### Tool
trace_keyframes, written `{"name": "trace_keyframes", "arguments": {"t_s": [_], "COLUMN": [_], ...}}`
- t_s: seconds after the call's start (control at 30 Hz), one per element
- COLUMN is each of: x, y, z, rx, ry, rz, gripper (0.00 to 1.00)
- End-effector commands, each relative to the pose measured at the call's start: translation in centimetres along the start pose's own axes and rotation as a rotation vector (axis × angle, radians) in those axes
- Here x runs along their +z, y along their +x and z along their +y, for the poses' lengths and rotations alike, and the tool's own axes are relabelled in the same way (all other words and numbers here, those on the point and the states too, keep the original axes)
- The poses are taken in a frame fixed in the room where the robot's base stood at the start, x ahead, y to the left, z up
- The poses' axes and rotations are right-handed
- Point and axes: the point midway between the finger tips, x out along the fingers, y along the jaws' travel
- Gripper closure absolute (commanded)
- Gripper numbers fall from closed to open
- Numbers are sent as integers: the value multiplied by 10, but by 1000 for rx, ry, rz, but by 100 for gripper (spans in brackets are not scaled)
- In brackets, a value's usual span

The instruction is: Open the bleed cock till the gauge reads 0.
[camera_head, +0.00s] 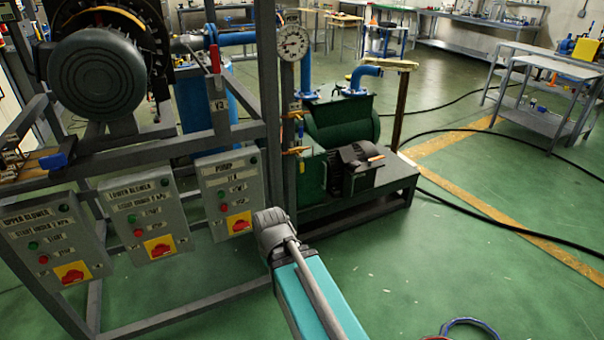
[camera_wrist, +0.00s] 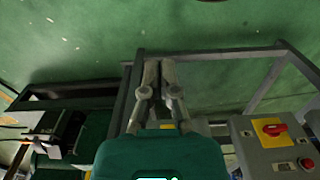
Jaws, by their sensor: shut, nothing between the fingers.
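The round white gauge (camera_head: 292,42) stands at the top of a grey post in the head view; its needle is too small to read for sure. Two small cocks with yellow-orange handles sit below it on the post, an upper one (camera_head: 296,114) and a lower one (camera_head: 295,150). I cannot tell for sure which is the bleed cock, or how far either is open. My gripper (camera_wrist: 159,66) shows in the wrist view with its fingers together and empty, over the floor and frame bars. In the head view my arm is below the cocks and the fingers cannot be made out.
The pump switch box (camera_head: 229,194) is left of my arm, with two blower boxes further left. A green pump (camera_head: 342,122) on a dark base stands behind the post. A red-handled valve (camera_head: 215,60) tagged V3 is left of the gauge. Floor at right is mostly free, with black hoses.

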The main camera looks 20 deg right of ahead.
Motion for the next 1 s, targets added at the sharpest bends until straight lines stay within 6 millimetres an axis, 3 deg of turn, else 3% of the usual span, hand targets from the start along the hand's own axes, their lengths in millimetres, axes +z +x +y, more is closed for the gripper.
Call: {"name": "trace_keyframes", "arguments": {"t_s": [0.23,0.37,0.57,0.7,1.0], "x": [-6,-22,-72,-118,-209], "y": [4,14,35,48,51], "z": [3,9,40,73,143], "rx": [8,35,139,269,647], "ry": [-10,-45,-151,-269,-585], "rz": [19,73,241,391,667], "gripper": [100,100,100,100,100]}}
